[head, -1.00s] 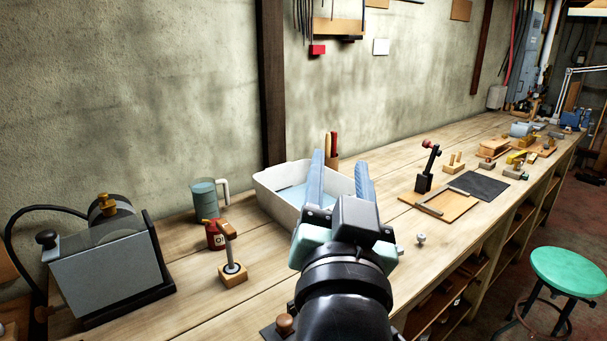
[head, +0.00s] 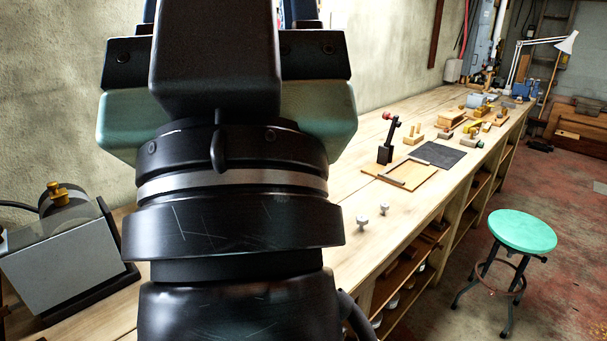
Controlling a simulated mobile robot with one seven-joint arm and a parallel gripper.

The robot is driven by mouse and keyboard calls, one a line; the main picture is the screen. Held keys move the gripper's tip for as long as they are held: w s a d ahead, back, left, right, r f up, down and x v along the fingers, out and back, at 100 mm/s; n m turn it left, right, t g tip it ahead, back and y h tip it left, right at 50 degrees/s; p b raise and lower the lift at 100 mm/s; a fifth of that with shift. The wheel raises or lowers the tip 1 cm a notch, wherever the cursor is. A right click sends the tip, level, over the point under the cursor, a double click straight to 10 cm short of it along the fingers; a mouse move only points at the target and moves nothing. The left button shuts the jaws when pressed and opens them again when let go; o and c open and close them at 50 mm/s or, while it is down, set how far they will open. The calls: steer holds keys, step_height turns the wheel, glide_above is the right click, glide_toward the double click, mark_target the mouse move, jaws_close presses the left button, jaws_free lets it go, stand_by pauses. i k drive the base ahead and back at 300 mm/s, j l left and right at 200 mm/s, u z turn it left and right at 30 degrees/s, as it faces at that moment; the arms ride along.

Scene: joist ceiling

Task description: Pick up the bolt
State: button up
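Two small pale metal pieces that look like bolts stand on the workbench, right of my arm: a nearer one (head: 362,221) and a slightly farther one (head: 384,208). They are too small to make out in detail. My gripper (head: 222,14) looms large and close to the camera, up and left of both pieces and apart from them in the picture. Its blue fingers are set wide apart at the top edge, and their tips are cut off. Nothing shows held between the visible parts. My gripper and arm hide the bench's middle left.
The wooden workbench (head: 345,262) runs away to the right. A wooden board with a black upright holder (head: 385,152) and a dark mat (head: 438,154) lie beyond the pieces. A grey machine (head: 65,262) is at left. A green stool (head: 522,231) stands on the floor.

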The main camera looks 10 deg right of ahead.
mark_target(362, 220)
steer(key=i+l, duration=0.7)
steer(key=i, duration=0.15)
steer(key=i+l, duration=0.75)
steer(key=i, duration=0.15)
steer(key=j+u, duration=0.05)
